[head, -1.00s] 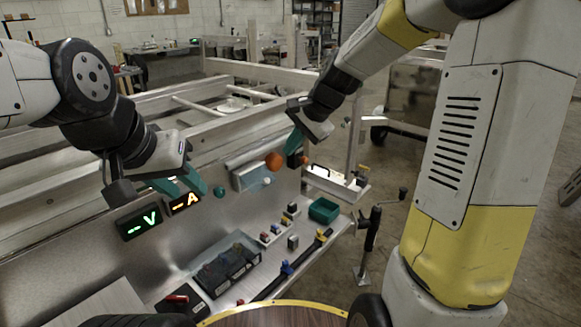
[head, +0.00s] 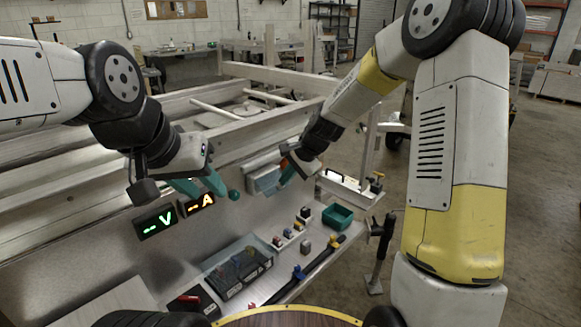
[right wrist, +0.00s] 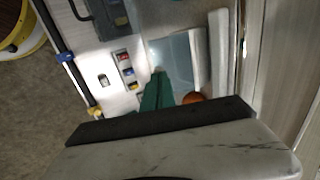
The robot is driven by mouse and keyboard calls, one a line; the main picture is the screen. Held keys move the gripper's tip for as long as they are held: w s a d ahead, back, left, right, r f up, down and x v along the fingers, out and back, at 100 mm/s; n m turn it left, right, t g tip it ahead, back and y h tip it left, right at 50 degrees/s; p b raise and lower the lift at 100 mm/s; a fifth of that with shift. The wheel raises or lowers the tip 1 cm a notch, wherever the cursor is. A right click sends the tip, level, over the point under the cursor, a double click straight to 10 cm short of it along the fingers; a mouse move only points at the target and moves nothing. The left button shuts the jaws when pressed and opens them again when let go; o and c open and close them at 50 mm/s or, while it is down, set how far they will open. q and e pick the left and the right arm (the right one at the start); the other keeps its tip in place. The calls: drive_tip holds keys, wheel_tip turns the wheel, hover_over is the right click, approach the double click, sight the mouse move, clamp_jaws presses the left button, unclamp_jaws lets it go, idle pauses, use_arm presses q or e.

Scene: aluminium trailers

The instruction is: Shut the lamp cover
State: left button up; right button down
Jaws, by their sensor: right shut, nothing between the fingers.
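The lamp cover (head: 267,183) is a pale blue-grey translucent pane on the upright metal panel, beside a white bar-like housing (head: 262,161). In the right wrist view the cover (right wrist: 172,60) lies just beyond my fingertips, beside the white housing (right wrist: 219,50). I cannot tell its exact angle or whether I touch it. My right gripper (head: 286,176) is shut and empty, in front of the cover's right part and partly hiding it. Its green fingers show in the right wrist view (right wrist: 156,92). My left gripper (head: 205,187) is open and empty, above the displays.
An orange ball (right wrist: 193,97) is beside my right fingers. A green knob (head: 234,195) is right of my left gripper. Lit displays (head: 157,222), a clear-lidded black box (head: 237,268), several small switches and a green bin (head: 337,216) are below. Aluminium frame rails stand behind.

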sight(275, 180)
drive_tip(key=shift+f, duration=0.35)
idle(0.3)
drive_tip(key=s+d+f+x, duration=0.1)
drive_tip(key=x, duration=0.6)
idle(0.6)
idle(0.3)
drive_tip(key=shift+r, duration=0.1)
idle(0.3)
